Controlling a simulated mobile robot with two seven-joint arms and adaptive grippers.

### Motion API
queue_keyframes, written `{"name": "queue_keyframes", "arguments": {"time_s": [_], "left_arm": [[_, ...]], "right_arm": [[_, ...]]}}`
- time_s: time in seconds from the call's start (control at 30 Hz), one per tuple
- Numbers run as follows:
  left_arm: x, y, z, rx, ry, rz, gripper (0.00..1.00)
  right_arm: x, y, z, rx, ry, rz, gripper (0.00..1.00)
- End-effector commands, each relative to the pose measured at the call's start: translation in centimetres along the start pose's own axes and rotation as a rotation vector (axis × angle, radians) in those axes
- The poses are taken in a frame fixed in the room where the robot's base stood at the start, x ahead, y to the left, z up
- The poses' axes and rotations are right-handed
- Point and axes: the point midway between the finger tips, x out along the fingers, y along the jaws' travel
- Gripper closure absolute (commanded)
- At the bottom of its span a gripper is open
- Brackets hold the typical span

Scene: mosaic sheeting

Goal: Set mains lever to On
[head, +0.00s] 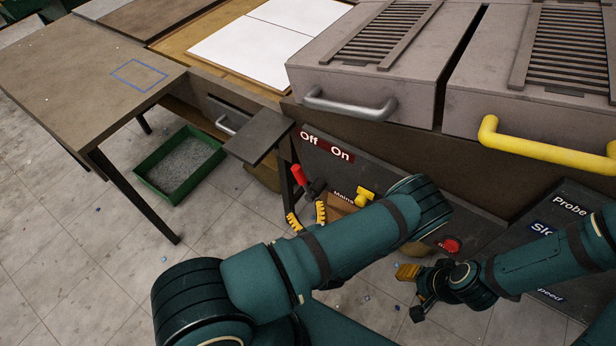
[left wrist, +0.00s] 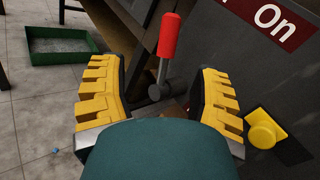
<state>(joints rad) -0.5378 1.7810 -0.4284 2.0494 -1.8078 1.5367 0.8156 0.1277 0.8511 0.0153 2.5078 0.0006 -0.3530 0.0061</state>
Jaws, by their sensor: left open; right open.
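The mains lever (head: 299,174) has a red handle on a dark pivot. In the head view its handle leans up and left, on the Off side of the red Off/On sign (head: 325,146). It also shows in the left wrist view (left wrist: 168,38), with the On end of the sign (left wrist: 268,20) to its right. My left gripper (head: 307,214) is open just below the lever. In the left wrist view the lever stands beyond and between its yellow fingers (left wrist: 160,72), with no clear contact. My right gripper (head: 415,290) is open and empty at the lower right.
A yellow knob (head: 364,197) sits right of the lever and a red button (head: 449,245) farther right. A dark ledge (head: 258,135) juts out left of the lever. A green tray (head: 180,163) stands on the floor.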

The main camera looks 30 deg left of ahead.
Motion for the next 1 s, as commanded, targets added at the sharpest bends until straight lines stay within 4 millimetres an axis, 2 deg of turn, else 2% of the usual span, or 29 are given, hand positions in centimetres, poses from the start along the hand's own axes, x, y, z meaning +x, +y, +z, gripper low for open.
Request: {"name": "queue_keyframes", "arguments": {"time_s": [0.17, 0.27, 0.7, 0.83, 1.0], "left_arm": [[0.3, -0.9, -0.2, -0.007, -0.002, -0.055, 0.37], [1.3, -0.9, -0.2, -0.007, -0.004, -0.054, 0.37], [9.5, -1.3, -0.2, -0.007, -0.004, -0.050, 0.37], [11.6, -1.4, -0.1, -0.008, -0.004, -0.050, 0.37], [13.2, -1.5, -0.2, -0.006, -0.003, -0.051, 0.37]], "right_arm": [[0.0, 0.0, 0.0, -0.001, 0.000, 0.000, 0.53], [0.1, 0.0, 0.0, -0.001, -0.001, -0.001, 0.53], [0.8, 0.3, 0.3, -0.003, -0.007, -0.001, 0.53], [1.0, 0.3, 0.4, -0.003, -0.010, -0.001, 0.53], [1.1, 0.4, 0.5, -0.004, -0.011, -0.001, 0.53]]}}
